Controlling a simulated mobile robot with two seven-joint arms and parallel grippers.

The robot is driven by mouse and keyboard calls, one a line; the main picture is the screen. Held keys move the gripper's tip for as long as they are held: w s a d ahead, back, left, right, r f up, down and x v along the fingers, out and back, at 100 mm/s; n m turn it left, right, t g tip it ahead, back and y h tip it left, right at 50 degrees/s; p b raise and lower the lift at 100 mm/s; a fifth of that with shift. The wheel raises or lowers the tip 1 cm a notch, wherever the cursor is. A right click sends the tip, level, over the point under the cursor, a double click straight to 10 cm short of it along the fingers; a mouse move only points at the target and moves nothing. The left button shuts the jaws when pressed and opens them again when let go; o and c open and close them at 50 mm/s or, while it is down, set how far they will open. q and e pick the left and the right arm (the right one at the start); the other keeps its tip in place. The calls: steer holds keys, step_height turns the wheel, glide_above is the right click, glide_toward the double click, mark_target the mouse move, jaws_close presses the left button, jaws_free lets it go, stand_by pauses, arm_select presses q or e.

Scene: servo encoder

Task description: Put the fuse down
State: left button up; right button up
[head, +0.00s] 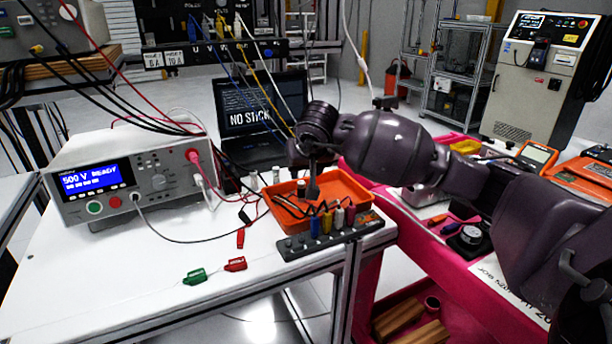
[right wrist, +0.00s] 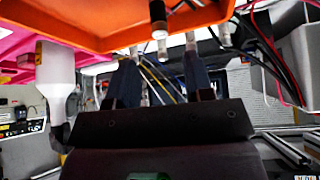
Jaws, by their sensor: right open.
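Several small cylinders that look like fuses stand at the rear of the orange tray (head: 345,190). One pale cylinder (head: 276,175) and another (head: 253,181) stand at its back left; a third (head: 301,188) is close to the fingers. I cannot tell which is the task's fuse. My right gripper (head: 313,190) points down over the tray's rear part. In the right wrist view the two dark fingers (right wrist: 161,82) are spread apart, with no object clearly held between them. A dark cylinder with a pale end (right wrist: 158,22) shows beyond them, against the orange tray (right wrist: 90,22). My left gripper is out of view.
A dark strip with coloured plugs (head: 335,236) lies along the tray's front. The tester (head: 130,178) with a lit display stands on the left. Red (head: 236,264) and green (head: 195,276) clips lie on clear white bench. A laptop (head: 262,115) stands behind; cables hang nearby.

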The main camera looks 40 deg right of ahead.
steer(key=v, duration=0.5)
steer(key=shift+p, duration=0.35)
steer(key=shift+w+f, duration=0.1)
